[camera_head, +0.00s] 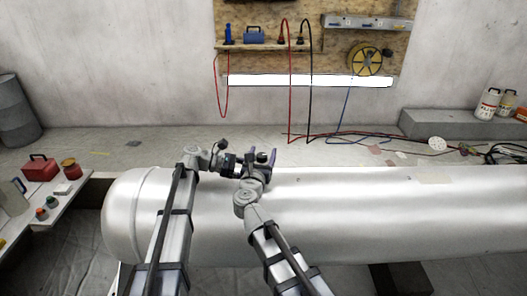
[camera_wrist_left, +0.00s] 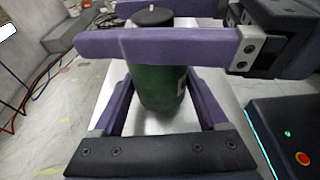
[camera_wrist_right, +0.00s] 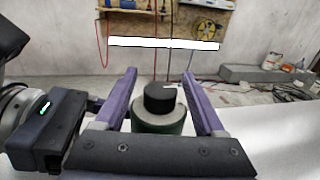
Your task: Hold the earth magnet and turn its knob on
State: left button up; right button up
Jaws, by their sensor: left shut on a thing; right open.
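The earth magnet has a green cylindrical body (camera_wrist_left: 160,85) with a round black knob (camera_wrist_right: 160,97) on top. It stands on the large silvery tank (camera_head: 400,210). In the left wrist view my left gripper (camera_wrist_left: 162,98) is shut on the green body, one purple finger on each side. My right gripper (camera_head: 262,156) is open; in the right wrist view its fingers (camera_wrist_right: 160,75) stand either side of the knob with gaps. One right finger crosses in front of the magnet's upper part in the left wrist view. The magnet is hidden by my arms in the head view.
A side table with a red box (camera_head: 39,167) and small items stands at the left. Red and black cables hang from the wall board (camera_head: 270,62) behind the tank. Bottles (camera_head: 489,103) stand on a concrete ledge at the right. The tank's right part is mostly clear.

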pick_arm(q)
jog(key=shift+w, duration=0.1)
pick_arm(e)
jog(key=s+a, duration=0.2)
jog(key=s, duration=0.8)
jog(key=shift+s, duration=0.1)
pick_arm(q)
jog(key=o, duration=1.3)
jog(key=shift+a, duration=0.15)
